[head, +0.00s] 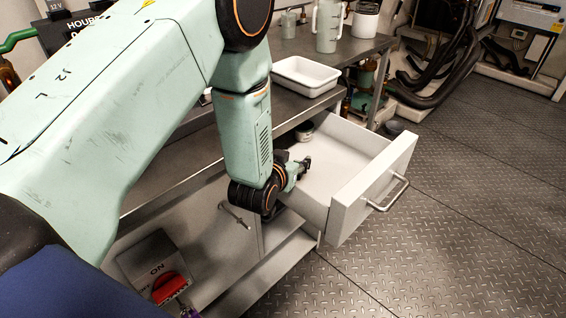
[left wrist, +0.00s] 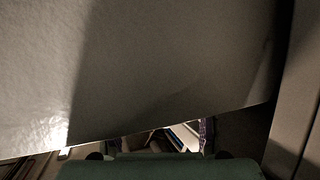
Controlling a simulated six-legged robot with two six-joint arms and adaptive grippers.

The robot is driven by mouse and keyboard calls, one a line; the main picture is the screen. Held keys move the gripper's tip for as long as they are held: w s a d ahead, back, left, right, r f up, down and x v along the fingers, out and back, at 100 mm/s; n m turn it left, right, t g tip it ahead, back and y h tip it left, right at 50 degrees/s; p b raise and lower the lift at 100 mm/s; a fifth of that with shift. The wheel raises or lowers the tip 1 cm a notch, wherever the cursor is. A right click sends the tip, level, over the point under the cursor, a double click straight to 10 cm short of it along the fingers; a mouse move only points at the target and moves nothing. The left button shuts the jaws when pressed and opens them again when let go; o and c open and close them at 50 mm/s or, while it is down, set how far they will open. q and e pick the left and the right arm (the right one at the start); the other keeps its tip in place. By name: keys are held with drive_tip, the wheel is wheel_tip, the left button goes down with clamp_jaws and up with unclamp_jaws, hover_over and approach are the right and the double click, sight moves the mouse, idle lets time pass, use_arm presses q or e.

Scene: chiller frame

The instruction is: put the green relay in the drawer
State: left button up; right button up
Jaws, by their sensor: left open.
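The drawer (head: 372,190) is pulled out from under the bench, with its white front and metal handle facing right. My left gripper (head: 301,167) is open over the near left part of the drawer's interior, its fingers pointing right. It looks empty, and I cannot tell whether it touches the drawer. In the left wrist view a pale flat surface (left wrist: 150,70) fills most of the picture very close up. I see no green relay in either view. My right gripper is out of view.
A small dark round container (head: 304,131) is in the drawer's back corner. A switch box with a red knob (head: 168,287) is lower left. The tread-plate floor (head: 450,220) at right is clear.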

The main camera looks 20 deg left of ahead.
use_arm(q)
drive_tip(key=p+v, duration=0.2)
drive_tip(key=v, duration=0.9)
drive_tip(key=shift+r, duration=0.3)
drive_tip(key=shift+f, duration=0.1)
idle(0.4)
